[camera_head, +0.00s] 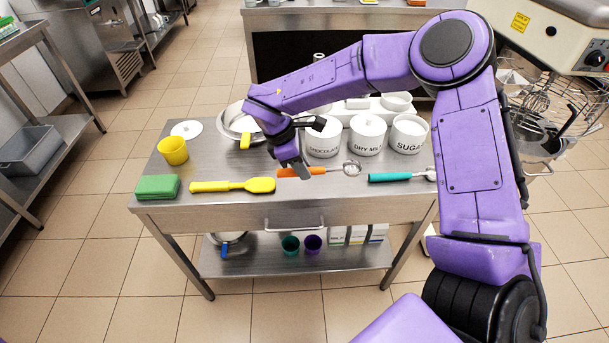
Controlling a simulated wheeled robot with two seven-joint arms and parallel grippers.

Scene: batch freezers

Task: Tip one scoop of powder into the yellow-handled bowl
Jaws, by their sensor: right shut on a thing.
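My right gripper (300,170) is shut on the orange handle of a scoop (290,172). The scoop's steel head (351,168) points right, low over or on the table in front of the canisters; I cannot tell whether it touches or holds powder. White canisters labelled CHOCOLATE (323,142), DRY MILK (367,137) and SUGAR (408,136) stand in a row. The sugar canister looks uncovered. My left gripper is out of view.
A teal-handled scoop (390,177) lies at the right. A yellow spatula (232,186), green sponge (157,187), yellow cup (173,151) and white round lid (186,129) are on the left. The table's front edge is clear.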

